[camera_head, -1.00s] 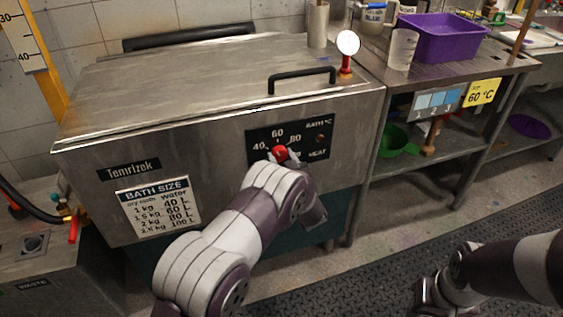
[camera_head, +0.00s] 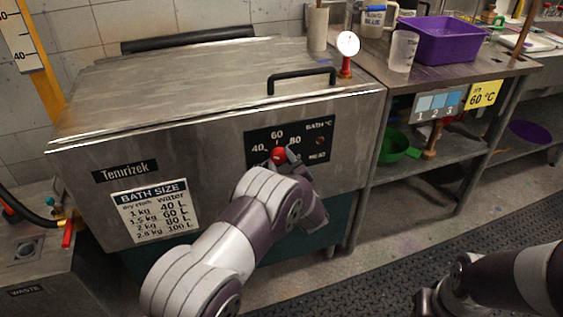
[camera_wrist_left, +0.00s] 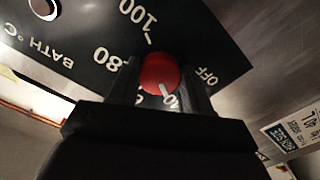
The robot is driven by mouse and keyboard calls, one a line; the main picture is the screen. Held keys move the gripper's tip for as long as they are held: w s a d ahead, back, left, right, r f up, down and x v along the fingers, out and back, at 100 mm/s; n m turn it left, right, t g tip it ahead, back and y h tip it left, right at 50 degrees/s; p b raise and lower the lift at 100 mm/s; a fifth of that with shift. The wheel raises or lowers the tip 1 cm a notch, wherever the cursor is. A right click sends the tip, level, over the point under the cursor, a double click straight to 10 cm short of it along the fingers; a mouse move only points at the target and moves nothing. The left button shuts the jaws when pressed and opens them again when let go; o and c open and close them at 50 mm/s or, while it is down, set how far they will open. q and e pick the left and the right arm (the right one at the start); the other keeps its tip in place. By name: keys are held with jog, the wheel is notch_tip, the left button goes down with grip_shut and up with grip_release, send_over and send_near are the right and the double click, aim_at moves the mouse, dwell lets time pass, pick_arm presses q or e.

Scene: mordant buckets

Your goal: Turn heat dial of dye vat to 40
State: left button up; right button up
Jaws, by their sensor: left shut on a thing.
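The dye vat (camera_head: 215,85) is a grey metal box with a black dial plate on its front. The red heat dial (camera_head: 278,154) sits on that plate below the marks 40, 60 and 80. My left gripper (camera_head: 281,160) is at the dial, shut on it. In the left wrist view the fingers stand on both sides of the round red dial (camera_wrist_left: 160,73), and its white pointer mark faces the partly hidden 40. 80, 100 and OFF show around it. My right gripper (camera_head: 428,302) is low at the right, clear of the vat; its jaws are unclear.
A black lid handle (camera_head: 302,79) and a red post with a white disc (camera_head: 347,44) are on the vat top. A side table at right holds a purple tub (camera_head: 443,38) and a clear beaker (camera_head: 402,50). A waste unit stands at lower left.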

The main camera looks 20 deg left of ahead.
dwell(0.3)
pick_arm(q)
jog(key=o, duration=1.1)
jog(key=shift+c, duration=0.2)
jog(key=p+v, duration=0.2)
jog(key=v, duration=1)
jog(key=shift+s+d, duration=0.2)
jog(key=shift+s, duration=0.1)
